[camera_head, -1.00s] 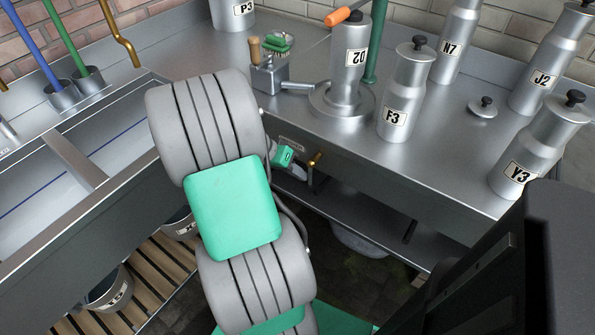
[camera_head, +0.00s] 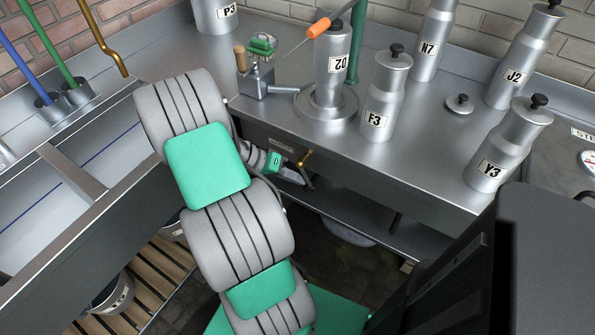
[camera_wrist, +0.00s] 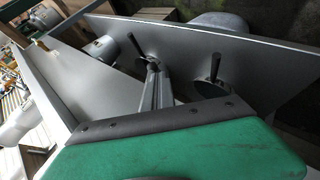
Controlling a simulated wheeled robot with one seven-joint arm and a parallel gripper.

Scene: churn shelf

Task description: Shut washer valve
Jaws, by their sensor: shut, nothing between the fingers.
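My gripper (camera_head: 292,175) is at the bench front, just left of and below the lever, partly hidden behind my arm. It is shut and empty. I cannot tell whether it touches the lever.
Churns F3 (camera_head: 384,95), Y3 (camera_head: 500,150) and others stand on the bench. A lower shelf (camera_head: 350,212) runs under the bench. A sink (camera_head: 70,185) is at left, with a bucket (camera_head: 112,294) below.

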